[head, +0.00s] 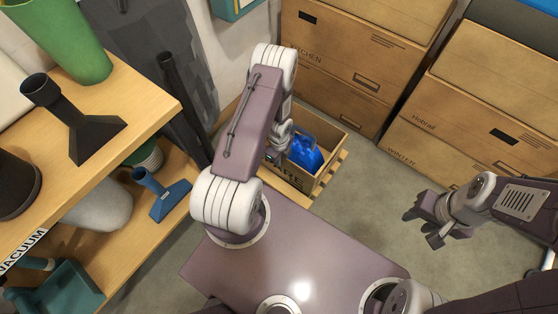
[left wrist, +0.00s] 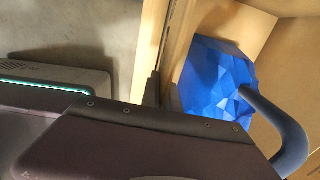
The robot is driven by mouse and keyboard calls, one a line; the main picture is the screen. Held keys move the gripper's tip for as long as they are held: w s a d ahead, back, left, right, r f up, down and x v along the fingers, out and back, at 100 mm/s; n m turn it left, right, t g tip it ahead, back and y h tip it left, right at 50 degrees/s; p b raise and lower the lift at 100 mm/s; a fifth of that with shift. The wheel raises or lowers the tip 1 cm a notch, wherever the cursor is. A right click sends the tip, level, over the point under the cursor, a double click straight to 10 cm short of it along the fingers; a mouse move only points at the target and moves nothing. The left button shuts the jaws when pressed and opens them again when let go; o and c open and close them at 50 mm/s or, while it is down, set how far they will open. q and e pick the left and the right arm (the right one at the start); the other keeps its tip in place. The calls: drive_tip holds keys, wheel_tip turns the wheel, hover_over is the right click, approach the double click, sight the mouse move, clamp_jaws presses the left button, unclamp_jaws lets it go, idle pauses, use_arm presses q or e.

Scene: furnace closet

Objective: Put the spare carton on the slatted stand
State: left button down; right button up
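The spare carton (head: 325,170), an open-topped brown box with partly hidden dark lettering, is beyond my purple base. It holds a blue faceted thing with a handle (head: 305,152). Pale wooden slats of the stand (head: 338,176) show along its right side and below it; I cannot tell whether the carton rests fully on them. My left gripper (head: 277,145) is at the carton's left side, mostly hidden by my arm. In the left wrist view a dark finger meets the carton's wall (left wrist: 178,45); its grip is unclear. My right gripper (head: 424,224) is open and empty over the floor.
Large labelled cartons (head: 345,55) stack behind, with more (head: 475,110) at the right. A wooden shelf (head: 150,95) at the left bears a green bucket (head: 65,40) and a black nozzle (head: 75,120). A dark tube (head: 185,100) stands beside it. Floor is clear at centre right.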

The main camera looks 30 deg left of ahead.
use_arm(q)
drive_tip(key=c, duration=1.6)
unclamp_jaws()
wheel_tip(320, 180, up, 12)
drive_tip(key=p, duration=1.2)
drive_tip(key=shift+r, duration=0.25)
drive_tip(key=d+r+n, duration=0.4)
drive_tip(key=r+n, duration=0.6)
drive_tip(key=r, duration=0.8)
drive_tip(key=s+d+r+n, duration=0.2)
drive_tip(key=r+n, duration=0.1)
drive_tip(key=s+d+r+n, duration=0.2)
drive_tip(key=s+r+n, duration=0.1)
drive_tip(key=s+d+r+n+t, duration=0.1)
drive_tip(key=s+r+n, duration=0.2)
drive_tip(key=r, duration=0.1)
drive_tip(key=shift+d, duration=0.4)
